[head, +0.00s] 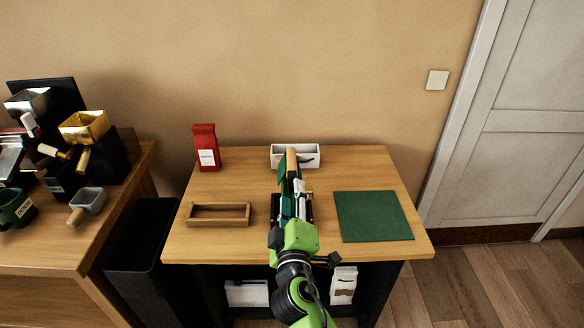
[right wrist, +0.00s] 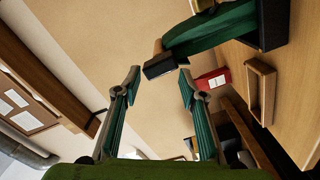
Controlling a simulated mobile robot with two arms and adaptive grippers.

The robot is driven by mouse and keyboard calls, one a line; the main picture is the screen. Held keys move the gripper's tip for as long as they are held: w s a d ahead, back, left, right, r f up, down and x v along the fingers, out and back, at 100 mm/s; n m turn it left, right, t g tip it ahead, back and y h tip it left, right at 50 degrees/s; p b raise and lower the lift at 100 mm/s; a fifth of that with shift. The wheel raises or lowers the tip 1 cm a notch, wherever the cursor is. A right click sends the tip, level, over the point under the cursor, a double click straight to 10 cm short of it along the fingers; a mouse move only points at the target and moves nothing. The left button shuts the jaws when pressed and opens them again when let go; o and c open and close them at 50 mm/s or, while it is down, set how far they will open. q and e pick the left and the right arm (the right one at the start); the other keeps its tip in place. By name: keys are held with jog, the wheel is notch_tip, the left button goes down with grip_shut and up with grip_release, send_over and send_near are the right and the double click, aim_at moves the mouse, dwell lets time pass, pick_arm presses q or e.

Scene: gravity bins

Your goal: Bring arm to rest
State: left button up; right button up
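My right arm reaches from the bottom of the head view over the table, and my right gripper (head: 293,188) points toward the back. In the right wrist view its two fingers (right wrist: 160,78) stand apart with a gap between the tips. Just past the tips is a dark green object (right wrist: 215,30) with a wooden part and a black end; I cannot tell whether it touches the fingers. In the head view a wooden cylinder (head: 292,160) shows beyond the gripper, in front of the white bin (head: 309,149). My left gripper is not in view.
On the table (head: 370,172) are a red bag (head: 206,147), a shallow wooden tray (head: 219,222) and a green mat (head: 372,216), which is bare. A counter with coffee gear (head: 84,128) and a black bin (head: 141,238) stand at left.

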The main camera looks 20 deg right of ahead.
dwell(0.3)
jog(key=s+d+f+m+g, duration=0.3)
jog(key=s+d+f+g, duration=0.1)
jog(key=s+f, duration=0.3)
jog(key=s+d+f+m+g, duration=0.3)
jog(key=s+d+f+g, duration=0.1)
jog(key=s+f, duration=0.4)
jog(key=s+a+f+g+y, duration=0.2)
jog(key=s+g+y, duration=0.1)
jog(key=s, duration=0.5)
jog(key=s+a+f+g+y, duration=0.2)
jog(key=s+f+g, duration=0.1)
jog(key=s, duration=0.5)
notch_tip(320, 180, down, 26)
jog(key=s+g, duration=0.1)
jog(key=s, duration=0.2)
jog(key=s+d+f+g, duration=0.1)
jog(key=s+d+f, duration=0.1)
jog(key=s+f, duration=1.4)
jog(key=shift+s+d, duration=0.2)
jog(key=shift+s, duration=0.3)
